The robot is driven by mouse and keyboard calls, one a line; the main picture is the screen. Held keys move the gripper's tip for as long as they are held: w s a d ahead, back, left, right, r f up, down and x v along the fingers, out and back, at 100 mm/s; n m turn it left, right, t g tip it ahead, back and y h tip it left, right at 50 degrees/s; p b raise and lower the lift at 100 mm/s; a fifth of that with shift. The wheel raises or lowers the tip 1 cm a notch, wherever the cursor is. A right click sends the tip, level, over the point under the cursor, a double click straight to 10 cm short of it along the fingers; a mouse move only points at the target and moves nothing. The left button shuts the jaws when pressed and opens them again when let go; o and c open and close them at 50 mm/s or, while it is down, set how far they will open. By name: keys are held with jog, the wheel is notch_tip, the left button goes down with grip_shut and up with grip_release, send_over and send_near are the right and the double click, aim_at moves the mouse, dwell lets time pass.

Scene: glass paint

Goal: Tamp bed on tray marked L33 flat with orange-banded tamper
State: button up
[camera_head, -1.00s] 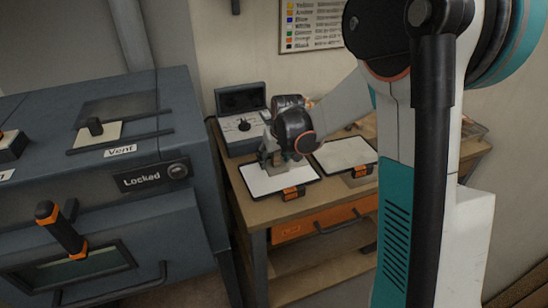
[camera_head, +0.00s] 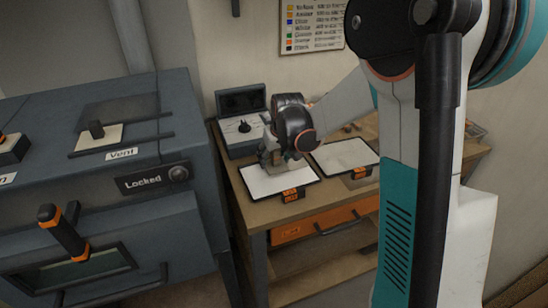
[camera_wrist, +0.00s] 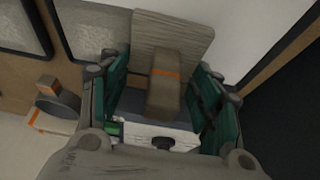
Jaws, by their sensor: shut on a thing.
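My gripper (camera_head: 272,156) is over the back part of the left tray (camera_head: 307,177), which has a white bed and a dark rim. In the wrist view my gripper (camera_wrist: 160,95) is shut on a tamper (camera_wrist: 165,85) with a grey-brown handle and an orange band. The tamper's flat grey plate (camera_wrist: 172,35) shows beyond the handle. I cannot tell whether the plate touches the bed.
A dark kiln-like cabinet (camera_head: 120,210) marked Locked is close on the left. Another orange-banded tool (camera_wrist: 50,110) lies left in the wrist view. An orange drawer (camera_head: 320,222) is below the trays.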

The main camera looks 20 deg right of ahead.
aim_at(291, 162)
jog(key=shift+r, duration=0.5)
jog(key=shift+w+d, duration=0.15)
jog(key=shift+d, duration=2.95)
jog(key=shift+f, duration=0.15)
jog(key=shift+f+b, duration=0.5)
jog(key=shift+f, duration=0.2)
jog(key=shift+f, duration=0.3)
jog(key=shift+r, duration=0.1)
